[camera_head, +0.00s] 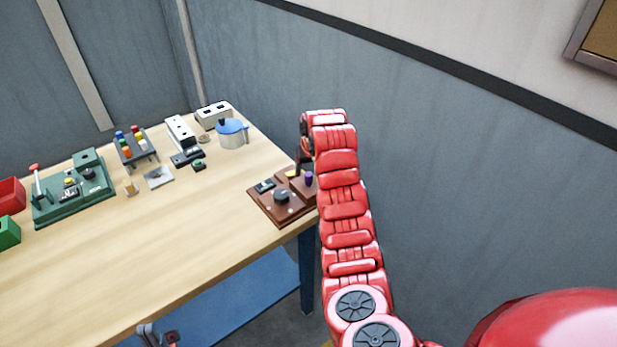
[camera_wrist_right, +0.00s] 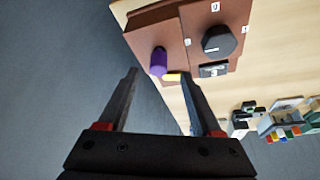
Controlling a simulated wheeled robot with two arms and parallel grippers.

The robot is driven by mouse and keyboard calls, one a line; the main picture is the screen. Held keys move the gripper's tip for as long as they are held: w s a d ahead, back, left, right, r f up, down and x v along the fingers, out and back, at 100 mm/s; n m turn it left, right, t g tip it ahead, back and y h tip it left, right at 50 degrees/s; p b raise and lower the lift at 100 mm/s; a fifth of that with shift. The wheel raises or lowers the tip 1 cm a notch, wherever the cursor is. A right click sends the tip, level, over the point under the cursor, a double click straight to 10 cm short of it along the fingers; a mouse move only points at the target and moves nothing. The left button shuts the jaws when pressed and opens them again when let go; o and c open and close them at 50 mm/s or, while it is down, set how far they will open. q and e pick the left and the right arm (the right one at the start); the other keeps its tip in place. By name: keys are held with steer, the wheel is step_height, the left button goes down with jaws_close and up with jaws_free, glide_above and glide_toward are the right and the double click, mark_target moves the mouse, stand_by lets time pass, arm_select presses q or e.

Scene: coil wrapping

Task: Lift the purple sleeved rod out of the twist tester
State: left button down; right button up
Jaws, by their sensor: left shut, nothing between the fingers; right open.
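The twist tester (camera_head: 267,208) is a brown box with a dark knob and a small display, at the table's right end; it also shows in the right wrist view (camera_wrist_right: 232,15). The purple sleeved rod (camera_head: 309,178) stands in its raised block and appears as a short purple cylinder in the right wrist view (camera_wrist_right: 158,62). My right gripper (camera_wrist_right: 158,74) is open, its fingertips on either side of the rod in that view; I cannot tell their depth. My right arm partly hides the tester's right side in the head view. My left gripper (camera_head: 158,336) is shut and empty at the bottom edge.
A yellow piece (camera_wrist_right: 173,77) shows beside the rod. Behind the tester stand a blue-lidded pot (camera_head: 231,133) and white boxes (camera_head: 181,132). A green machine (camera_head: 75,195) and coloured spools on a rack (camera_head: 138,153) are further left. The table's front middle is clear.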

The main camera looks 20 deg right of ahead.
mark_target(309, 175)
steer(key=p+x, duration=0.1)
steer(key=x, duration=0.2)
steer(key=shift+d, duration=0.1)
steer(key=shift+w+f+p, duration=0.15)
steer(key=shift+f+p, duration=0.15)
steer(key=shift+f, duration=0.15)
steer(key=shift+c, duration=0.2)
jaws_close()
